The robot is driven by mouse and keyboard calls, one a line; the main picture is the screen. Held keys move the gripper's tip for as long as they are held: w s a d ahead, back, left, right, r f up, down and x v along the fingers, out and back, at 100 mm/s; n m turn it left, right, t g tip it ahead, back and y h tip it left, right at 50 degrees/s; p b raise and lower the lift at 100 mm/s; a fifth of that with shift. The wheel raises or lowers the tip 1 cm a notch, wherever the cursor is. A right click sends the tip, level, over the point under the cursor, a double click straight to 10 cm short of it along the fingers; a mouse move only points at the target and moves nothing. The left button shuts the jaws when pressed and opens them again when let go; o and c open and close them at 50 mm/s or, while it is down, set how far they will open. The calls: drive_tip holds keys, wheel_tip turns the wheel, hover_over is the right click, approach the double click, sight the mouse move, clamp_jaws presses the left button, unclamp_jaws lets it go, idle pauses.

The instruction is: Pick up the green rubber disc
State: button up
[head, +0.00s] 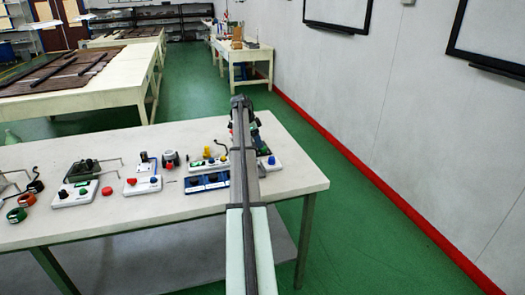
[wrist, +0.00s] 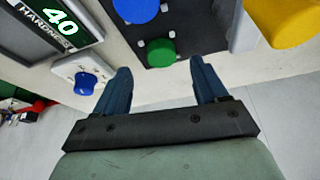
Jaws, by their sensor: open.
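The green rubber disc (wrist: 160,51) shows in the wrist view, round and flat-faced, on a dark panel with small pale blocks around it. My gripper (wrist: 160,72) is open, its two dark blue fingers apart. The disc appears between and just beyond the fingertips, and nothing is held. I cannot tell the height between fingers and disc. In the head view my arm covers this part of the table, and I cannot make out the gripper or this disc clearly.
A blue disc (wrist: 136,8) sits on the same panel. A yellow piece (wrist: 288,18) is to the right. A blue knob (wrist: 86,82) on a white base and a "40 HARDNESS" label (wrist: 56,22) are to the left. Several devices stand along the white table (head: 150,222).

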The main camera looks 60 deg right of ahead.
drive_tip(key=shift+x, duration=2)
drive_tip(key=shift+d+r, duration=0.1)
drive_tip(key=shift+c, duration=0.4)
drive_tip(key=c, duration=1.1)
